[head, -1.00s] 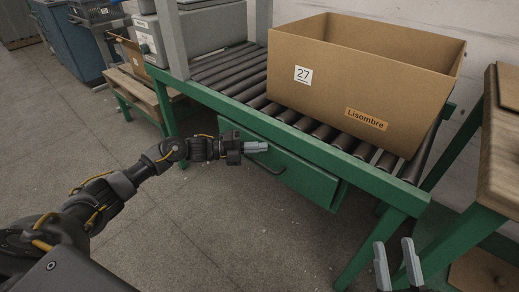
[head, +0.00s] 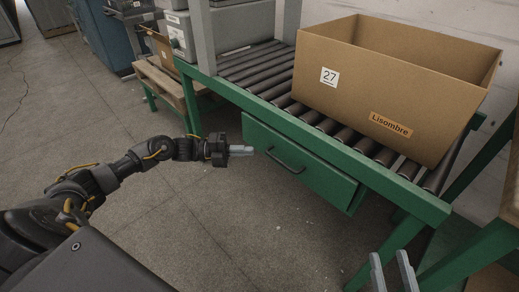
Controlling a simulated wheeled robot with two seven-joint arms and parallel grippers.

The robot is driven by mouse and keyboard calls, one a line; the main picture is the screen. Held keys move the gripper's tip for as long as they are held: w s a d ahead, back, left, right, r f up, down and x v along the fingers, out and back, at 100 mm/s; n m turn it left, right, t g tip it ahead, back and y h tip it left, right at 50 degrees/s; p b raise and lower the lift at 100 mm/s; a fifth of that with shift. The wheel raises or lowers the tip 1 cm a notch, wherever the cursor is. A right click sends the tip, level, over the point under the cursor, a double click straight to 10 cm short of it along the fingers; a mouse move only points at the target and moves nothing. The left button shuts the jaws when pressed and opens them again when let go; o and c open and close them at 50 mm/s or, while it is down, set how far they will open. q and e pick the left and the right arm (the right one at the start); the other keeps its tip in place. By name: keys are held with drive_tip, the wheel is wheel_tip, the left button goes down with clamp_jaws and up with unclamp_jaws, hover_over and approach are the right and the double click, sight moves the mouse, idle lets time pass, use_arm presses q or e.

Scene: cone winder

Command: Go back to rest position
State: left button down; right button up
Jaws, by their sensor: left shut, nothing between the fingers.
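My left gripper (head: 242,150) reaches in from the left and is shut with nothing in it. It hangs in front of the green drawer (head: 297,163) under the roller table, left of the drawer's dark handle; I cannot tell whether it touches the drawer. My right gripper (head: 392,272) shows only by its two grey fingers at the bottom edge, right of the middle. The fingers stand apart with nothing seen between them. The rest of the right arm is out of view.
A cardboard box (head: 390,90) marked 27 and "Lisombre" stands on the rollers (head: 262,75) of the green-framed table. A grey bin (head: 180,38), a low wooden pallet stand (head: 158,78) and a blue cabinet (head: 108,40) are at the back left. The floor at left is clear.

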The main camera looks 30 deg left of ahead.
use_arm(q)
drive_tip(key=shift+v, duration=0.9)
drive_tip(key=shift+f, duration=0.1)
